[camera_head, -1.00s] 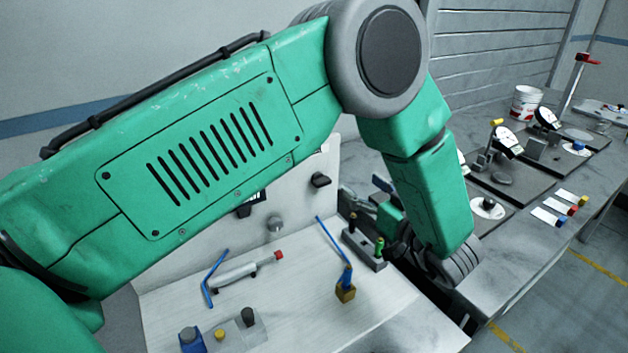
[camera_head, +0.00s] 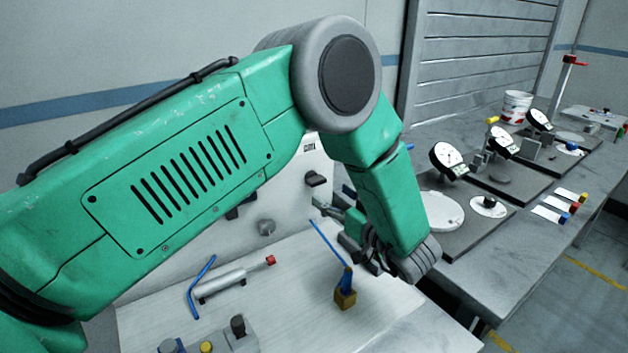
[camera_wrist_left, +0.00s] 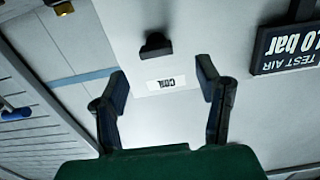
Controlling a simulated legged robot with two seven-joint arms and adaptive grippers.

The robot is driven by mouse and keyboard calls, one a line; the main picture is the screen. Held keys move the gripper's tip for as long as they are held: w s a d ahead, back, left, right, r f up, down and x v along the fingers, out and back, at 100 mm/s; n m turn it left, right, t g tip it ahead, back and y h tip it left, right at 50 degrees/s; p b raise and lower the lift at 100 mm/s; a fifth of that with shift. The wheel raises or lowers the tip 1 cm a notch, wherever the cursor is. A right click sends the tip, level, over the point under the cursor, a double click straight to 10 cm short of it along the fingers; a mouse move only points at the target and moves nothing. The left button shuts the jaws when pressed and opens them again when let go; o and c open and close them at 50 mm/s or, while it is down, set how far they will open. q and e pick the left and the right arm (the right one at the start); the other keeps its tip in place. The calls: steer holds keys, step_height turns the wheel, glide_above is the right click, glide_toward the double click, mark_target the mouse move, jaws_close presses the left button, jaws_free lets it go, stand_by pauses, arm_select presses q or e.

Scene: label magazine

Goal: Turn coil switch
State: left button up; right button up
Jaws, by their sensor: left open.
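The coil switch is a black knob (camera_head: 316,179) on the white upright panel. A small label reading COIL (camera_head: 309,147) is just above it. In the left wrist view, which sees the panel upside down, the knob (camera_wrist_left: 155,45) and the label (camera_wrist_left: 166,83) appear between the lines of my two fingers. My left gripper (camera_wrist_left: 160,73) is open and empty, its dark fingers spread on either side of the label. In the head view the gripper (camera_head: 322,205) is small, just below the knob and partly hidden by my green arm. Contact with the knob is not visible.
A TEST AIR display (camera_wrist_left: 288,44) is beside the knob. A grey round knob (camera_head: 266,227), a red-tipped cylinder (camera_head: 230,281) and a brass block with blue lever (camera_head: 345,298) are below. Dial gauges (camera_head: 450,160) stand on the right bench. Bare board lies in front.

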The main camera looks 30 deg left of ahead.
mark_target(320, 183)
arm_select(q)
steer(key=x, duration=0.4)
steer(key=shift+w+a+r, duration=0.1)
steer(key=shift+w+a, duration=0.05)
steer(key=shift+w, duration=0.2)
steer(key=shift+w+a+r+p, duration=0.15)
steer(key=shift+w+a+p, duration=0.2)
steer(key=shift+w+a, duration=0.25)
steer(key=shift+a+f, duration=0.25)
steer(key=shift+a, duration=0.75)
steer(key=c, duration=1.2)
steer(key=shift+d, duration=0.25)
